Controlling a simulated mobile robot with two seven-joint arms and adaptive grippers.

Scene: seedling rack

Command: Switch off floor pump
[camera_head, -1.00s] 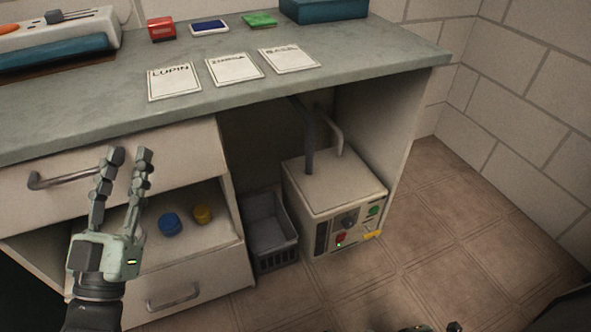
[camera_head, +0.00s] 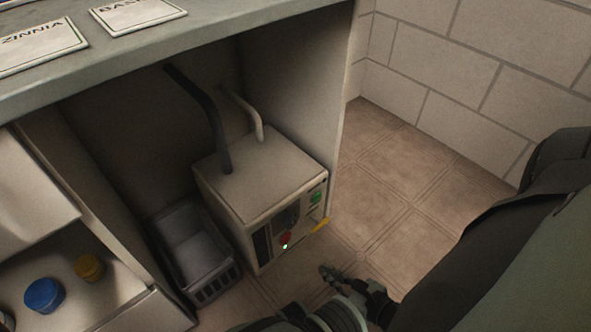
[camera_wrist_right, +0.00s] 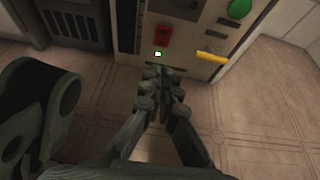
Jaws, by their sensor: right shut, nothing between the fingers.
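The floor pump (camera_head: 262,181) is a beige box on the floor under the bench, with a dark hose and a pale pipe at its top. Its front panel carries a red switch (camera_head: 285,238), a lit green lamp (camera_head: 285,246), a green button (camera_head: 316,197), a dark knob and a yellow lever (camera_head: 320,224). In the right wrist view the red switch (camera_wrist_right: 163,36) and yellow lever (camera_wrist_right: 212,57) lie just beyond my right gripper (camera_wrist_right: 162,76). That gripper is shut and empty, low in front of the panel; I cannot tell whether it touches. My left gripper is out of view.
A grey plastic crate (camera_head: 192,262) stands left of the pump. An open drawer (camera_head: 65,308) holds a blue lid (camera_head: 44,295) and a yellow one (camera_head: 89,267). The bench side panel stands right of the pump. Tiled floor (camera_head: 410,185) to the right is clear.

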